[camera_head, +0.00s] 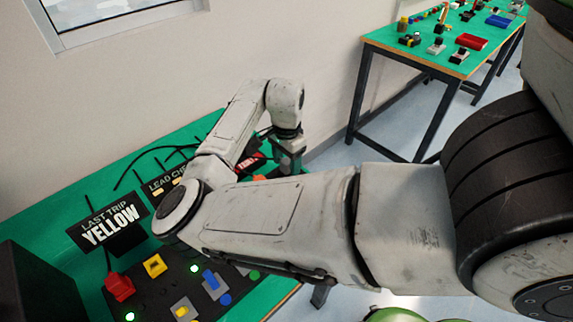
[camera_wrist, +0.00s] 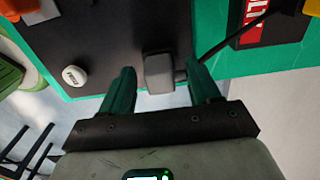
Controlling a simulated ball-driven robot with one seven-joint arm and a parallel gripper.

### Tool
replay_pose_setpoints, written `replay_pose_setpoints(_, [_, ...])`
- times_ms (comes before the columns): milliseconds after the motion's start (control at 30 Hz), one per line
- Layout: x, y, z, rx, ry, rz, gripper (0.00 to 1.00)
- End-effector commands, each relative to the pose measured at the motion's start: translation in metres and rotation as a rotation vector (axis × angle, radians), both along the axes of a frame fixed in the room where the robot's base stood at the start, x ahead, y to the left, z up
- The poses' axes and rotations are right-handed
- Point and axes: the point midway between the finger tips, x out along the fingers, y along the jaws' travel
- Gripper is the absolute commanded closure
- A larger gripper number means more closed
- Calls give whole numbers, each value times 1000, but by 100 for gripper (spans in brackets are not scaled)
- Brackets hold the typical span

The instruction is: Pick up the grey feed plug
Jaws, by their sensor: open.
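In the wrist view the grey feed plug (camera_wrist: 159,74) is a small blocky piece at the edge of a dark panel (camera_wrist: 125,30), with a black cable running off to the upper right. My gripper (camera_wrist: 163,78) is open, with one green finger on each side of the plug. The right finger looks very near it; whether it touches cannot be told. In the head view my gripper (camera_head: 289,160) is over the far right part of the green bench, and the plug is hidden there.
A white labelled button (camera_wrist: 75,76) sits left of the fingers, and a red sign (camera_wrist: 268,24) lies upper right. The head view shows a "LAST TRIP YELLOW" sign (camera_head: 108,223), a red plug (camera_head: 119,287), and a second green table (camera_head: 400,33) behind.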

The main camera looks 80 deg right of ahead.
Motion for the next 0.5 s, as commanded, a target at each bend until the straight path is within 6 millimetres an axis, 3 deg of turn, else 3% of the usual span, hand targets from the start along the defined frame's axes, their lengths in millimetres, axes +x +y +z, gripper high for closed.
replay_pose_setpoints(300, [0,0,-6,0,0,0,39])
replay_pose_setpoints(500, [0,0,-5,0,0,0,58])
